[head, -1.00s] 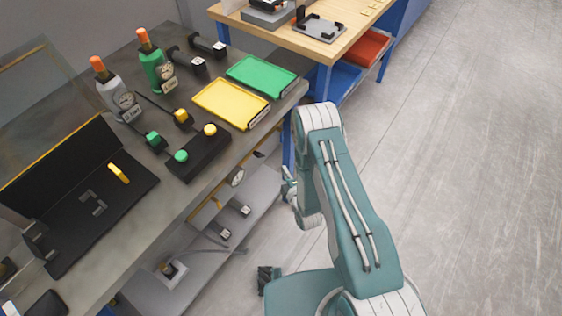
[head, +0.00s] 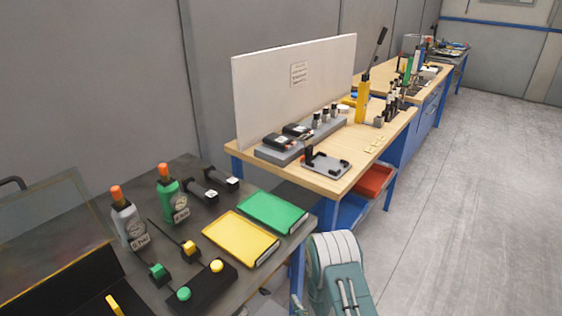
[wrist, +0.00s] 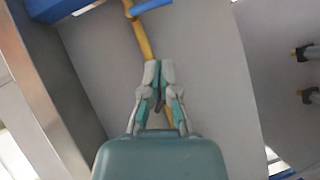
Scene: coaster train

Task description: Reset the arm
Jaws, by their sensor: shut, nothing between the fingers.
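My gripper (wrist: 158,75) shows in the wrist view, with its grey and teal fingers together and nothing between them. Behind the fingertips is a yellow bar (wrist: 142,38) with a blue part at its top; I cannot tell whether they touch. In the head view my teal and white arm rises from the bottom edge, beside the right end of the dark bench (head: 150,180). Most of the gripper is hidden or out of the picture there.
The bench holds a yellow tray (head: 240,238), a green tray (head: 272,212), two bottles with orange caps (head: 165,190) and a black button box (head: 205,290). A wooden workbench (head: 330,178) stands behind. Open grey floor (head: 470,200) lies to the right.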

